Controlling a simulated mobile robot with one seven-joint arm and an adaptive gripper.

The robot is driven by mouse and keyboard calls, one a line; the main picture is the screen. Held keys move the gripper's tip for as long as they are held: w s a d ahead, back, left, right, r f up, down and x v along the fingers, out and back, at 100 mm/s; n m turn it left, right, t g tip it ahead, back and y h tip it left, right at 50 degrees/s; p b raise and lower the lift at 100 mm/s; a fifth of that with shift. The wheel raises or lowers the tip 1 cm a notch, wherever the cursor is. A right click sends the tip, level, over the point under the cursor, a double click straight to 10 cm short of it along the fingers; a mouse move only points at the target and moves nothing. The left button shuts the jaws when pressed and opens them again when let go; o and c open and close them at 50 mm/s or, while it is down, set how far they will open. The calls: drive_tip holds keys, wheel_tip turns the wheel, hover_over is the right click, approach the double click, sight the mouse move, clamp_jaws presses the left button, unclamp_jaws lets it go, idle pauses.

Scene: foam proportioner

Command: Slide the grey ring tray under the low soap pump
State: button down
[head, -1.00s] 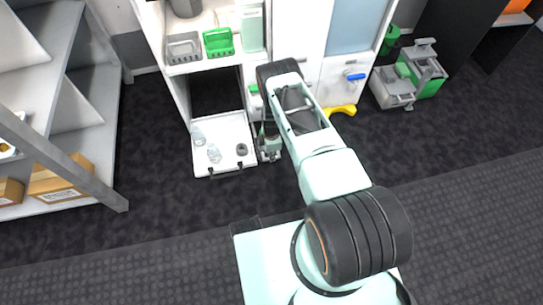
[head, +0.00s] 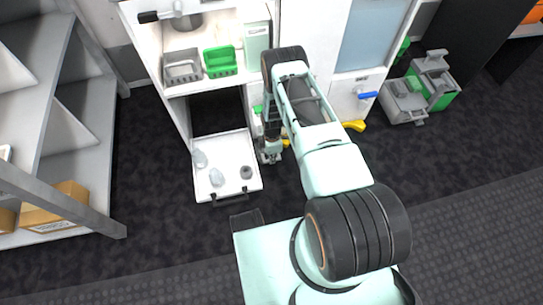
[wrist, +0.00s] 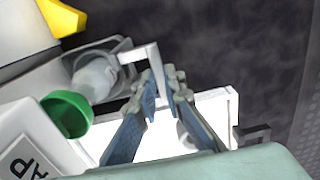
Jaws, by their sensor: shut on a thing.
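My gripper (wrist: 160,80) points down beside the right side of the open white drawer, and it also shows in the head view (head: 270,153). Its blue-padded fingers are closed around a pale grey upright bar, which looks like the handle of the grey ring tray (wrist: 122,47). A clear cup-like vessel (wrist: 93,78) sits in the tray. The low soap pump seems to be the white box with partly visible lettering (wrist: 30,140), with a green cup-shaped part (wrist: 68,113). The tray lies close beside the green part; I cannot tell whether it is beneath it.
The open white drawer (head: 215,145) holds clear vessels (head: 216,177) and a grey ring-shaped piece (head: 246,172). Grey (head: 182,68) and green baskets (head: 220,62) stand on the shelf above. A yellow object (head: 354,125) lies right of my gripper. Dark floor is clear in front.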

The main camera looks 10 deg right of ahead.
drive_tip(key=shift+w+d+r, duration=0.1)
drive_tip(key=shift+w, duration=0.3)
drive_tip(key=c, duration=2.2)
unclamp_jaws()
drive_tip(key=shift+o, duration=0.9)
drive_tip(key=shift+s, duration=0.1)
wheel_tip(320, 180, up, 12)
